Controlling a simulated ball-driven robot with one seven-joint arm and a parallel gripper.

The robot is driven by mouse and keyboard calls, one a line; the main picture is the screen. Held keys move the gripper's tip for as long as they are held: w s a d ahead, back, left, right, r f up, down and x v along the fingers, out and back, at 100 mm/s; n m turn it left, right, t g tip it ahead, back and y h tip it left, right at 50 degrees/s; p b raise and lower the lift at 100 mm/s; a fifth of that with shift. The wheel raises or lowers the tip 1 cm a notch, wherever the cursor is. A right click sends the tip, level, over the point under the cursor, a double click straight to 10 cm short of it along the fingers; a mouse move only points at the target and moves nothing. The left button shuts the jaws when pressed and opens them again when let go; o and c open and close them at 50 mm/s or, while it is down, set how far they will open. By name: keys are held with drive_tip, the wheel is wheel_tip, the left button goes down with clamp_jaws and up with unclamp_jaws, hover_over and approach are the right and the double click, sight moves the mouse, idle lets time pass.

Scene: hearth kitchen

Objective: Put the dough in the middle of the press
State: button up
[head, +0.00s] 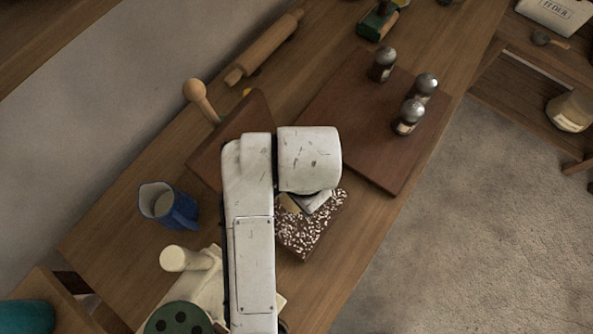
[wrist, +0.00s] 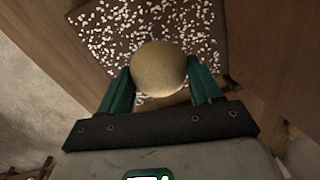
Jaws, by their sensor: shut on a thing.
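The dough (wrist: 159,68) is a round tan ball in the wrist view. My gripper (wrist: 159,80) is shut on it, with one green finger on each side. They are over a dark board speckled with white (wrist: 120,28); whether the ball touches the board I cannot tell. In the head view my arm hides most of the gripper and the dough. What seems to be the press is the reddish-brown wooden piece with a round-knobbed handle (head: 196,93), left of my arm. My arm covers part of it, and its middle is not clear to see.
The speckled board (head: 322,228) lies right of my arm. A large brown board (head: 355,140) holds several metal-topped shakers (head: 410,115). A blue jug (head: 168,205), a rolling pin (head: 265,47) and a cream object with a knob (head: 187,259) stand around. The table's right edge is close.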

drive_tip(key=shift+w+f, duration=0.15)
drive_tip(key=shift+f, duration=1.6)
drive_tip(key=shift+f, duration=0.2)
drive_tip(key=o, duration=0.8)
drive_tip(key=shift+r, duration=0.1)
wheel_tip(320, 180, up, 12)
drive_tip(key=p, duration=0.1)
drive_tip(key=shift+s+d+r, duration=0.15)
drive_tip(key=shift+s+d, duration=0.15)
drive_tip(key=shift+s, duration=0.15)
